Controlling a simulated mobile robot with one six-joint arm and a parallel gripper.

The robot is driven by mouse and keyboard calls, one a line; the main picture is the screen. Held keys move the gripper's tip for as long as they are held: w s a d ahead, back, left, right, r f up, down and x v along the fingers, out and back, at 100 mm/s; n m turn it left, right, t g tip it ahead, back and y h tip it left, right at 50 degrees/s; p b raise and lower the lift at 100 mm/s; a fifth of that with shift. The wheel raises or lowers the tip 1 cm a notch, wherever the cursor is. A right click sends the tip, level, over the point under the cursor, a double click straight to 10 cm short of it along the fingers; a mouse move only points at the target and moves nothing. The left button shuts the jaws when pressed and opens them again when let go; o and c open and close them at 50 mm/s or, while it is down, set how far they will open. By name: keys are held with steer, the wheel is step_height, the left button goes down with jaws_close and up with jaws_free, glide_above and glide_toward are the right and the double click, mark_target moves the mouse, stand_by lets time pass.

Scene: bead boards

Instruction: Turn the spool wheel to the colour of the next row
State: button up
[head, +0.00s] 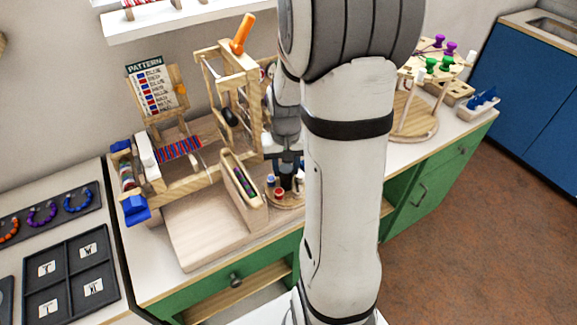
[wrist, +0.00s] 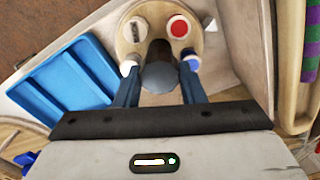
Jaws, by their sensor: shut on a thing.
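The spool wheel (wrist: 211,43) is a round wooden disc on the bench, seen from above in the wrist view; it also shows low beside the loom in the head view (head: 283,203). A red spool (wrist: 179,27) and a blue-and-white spool (wrist: 192,58) stand on its right side, a whitish spool (wrist: 129,64) at left. My gripper (wrist: 159,78) is shut on the wheel's dark central knob (wrist: 160,50). In the head view my arm partly hides the wheel. The pattern card (head: 150,88) lists BLUE and RED rows, with an orange marker (head: 181,89) at its right.
The wooden loom (head: 236,90) with red-and-blue weaving (head: 179,149) stands left of the wheel. A shuttle in a wooden holder (head: 241,180) is close beside the wheel. A blue tray (wrist: 66,85) lies left in the wrist view. Pegged boards stand at the right.

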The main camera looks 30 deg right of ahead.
steer(key=n, duration=0.3)
steer(key=n+b, duration=0.1)
steer(key=shift+s+a+f, duration=0.1)
steer(key=shift+s+f, duration=0.1)
steer(key=shift+s, duration=0.05)
steer(key=shift+n, duration=1.8)
steer(key=o, duration=0.8)
steer(key=shift+r, duration=0.1)
steer(key=shift+o, duration=1)
steer(key=shift+w, duration=0.1)
steer(key=shift+r, duration=0.1)
